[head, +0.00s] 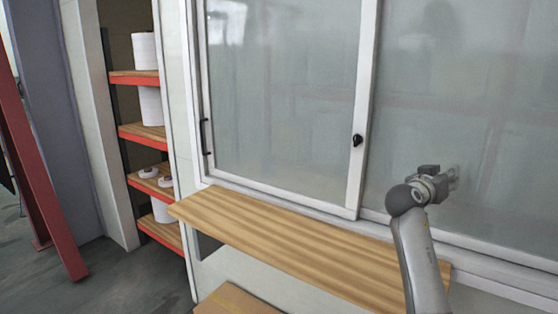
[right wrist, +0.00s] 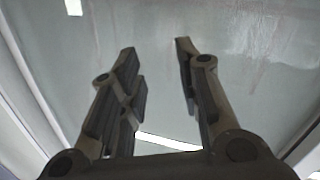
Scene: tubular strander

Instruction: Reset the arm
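My right arm comes up from the lower right in the head view, over the right part of the wooden ledge. Its gripper (head: 452,176) is in front of the right glass pane (head: 480,90). In the right wrist view the right gripper (right wrist: 155,45) has its two fingers apart, with nothing between them. Glass and pale frame bars show behind the fingers. I cannot tell whether the fingertips touch the glass. My left arm and gripper are not in view.
A wooden ledge (head: 290,245) runs below the sliding glass window (head: 280,90), which has a black knob (head: 358,140) and a dark handle (head: 205,136). Shelves with red edges (head: 145,135) hold white rolls (head: 151,106) at the left. A red post (head: 40,180) stands farther left, above open floor.

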